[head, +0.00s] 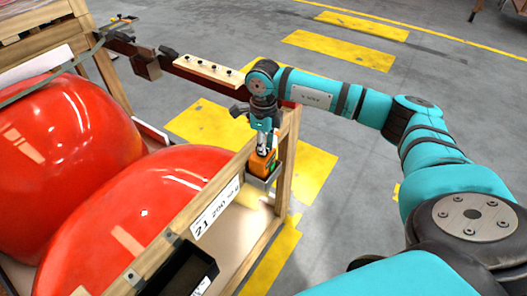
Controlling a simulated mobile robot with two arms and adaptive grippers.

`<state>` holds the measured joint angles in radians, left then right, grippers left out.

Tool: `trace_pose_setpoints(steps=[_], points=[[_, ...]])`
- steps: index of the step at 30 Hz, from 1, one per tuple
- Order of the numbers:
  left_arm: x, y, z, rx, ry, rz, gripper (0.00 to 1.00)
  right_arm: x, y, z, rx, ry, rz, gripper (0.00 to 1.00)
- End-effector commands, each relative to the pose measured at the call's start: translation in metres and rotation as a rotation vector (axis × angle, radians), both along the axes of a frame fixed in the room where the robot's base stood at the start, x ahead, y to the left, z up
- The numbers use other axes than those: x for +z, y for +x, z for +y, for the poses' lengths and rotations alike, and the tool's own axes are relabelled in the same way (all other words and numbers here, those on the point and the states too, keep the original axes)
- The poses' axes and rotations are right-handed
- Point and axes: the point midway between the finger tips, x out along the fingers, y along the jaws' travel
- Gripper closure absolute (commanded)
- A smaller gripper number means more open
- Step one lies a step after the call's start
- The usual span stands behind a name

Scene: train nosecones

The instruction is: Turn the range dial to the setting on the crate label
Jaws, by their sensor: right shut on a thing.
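A small orange meter (262,163) with a dark and green face sits in a grey holder (264,181) on the corner of the wooden crate. My right gripper (263,150) points down onto the top of the meter and is shut at its dial; the dial itself is hidden by the fingers. The white crate label (215,207) is on the crate's top rail, to the left of and below the meter. It shows black print that seems to read "21 200", with smaller marks I cannot read. My left gripper is not in view.
Large glossy red nosecones (140,220) fill the wooden crate (190,236). A black open box (180,275) is at the rail's near end. A dark red beam (205,79) with a pale pegged strip lies behind. Grey floor with yellow markings (340,53) is open beyond.

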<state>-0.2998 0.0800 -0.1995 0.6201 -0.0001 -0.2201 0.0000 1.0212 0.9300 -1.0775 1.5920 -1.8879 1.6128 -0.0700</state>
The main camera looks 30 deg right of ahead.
Motion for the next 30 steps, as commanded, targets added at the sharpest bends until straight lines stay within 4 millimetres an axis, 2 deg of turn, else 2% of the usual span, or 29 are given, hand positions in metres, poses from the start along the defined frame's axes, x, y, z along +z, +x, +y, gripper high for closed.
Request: trace_pose_setpoints(steps=[1, 3, 12, 21, 30], points=[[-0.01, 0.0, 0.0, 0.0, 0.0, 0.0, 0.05, -0.004, 0.001, 0.0, 0.045, 0.0, -0.004, 1.0], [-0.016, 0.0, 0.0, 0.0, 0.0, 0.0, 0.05, -0.003, 0.001, -0.001, 0.11, 0.001, -0.004, 1.0], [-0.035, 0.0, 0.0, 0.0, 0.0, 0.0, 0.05, -0.002, 0.002, -0.001, 0.342, 0.0, -0.003, 1.0], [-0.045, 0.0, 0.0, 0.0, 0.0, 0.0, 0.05, -0.001, 0.002, -0.001, 0.482, 0.001, -0.003, 1.0], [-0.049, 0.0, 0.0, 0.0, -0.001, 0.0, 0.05, 0.0, 0.002, -0.002, 0.548, 0.0, -0.001, 1.0]])
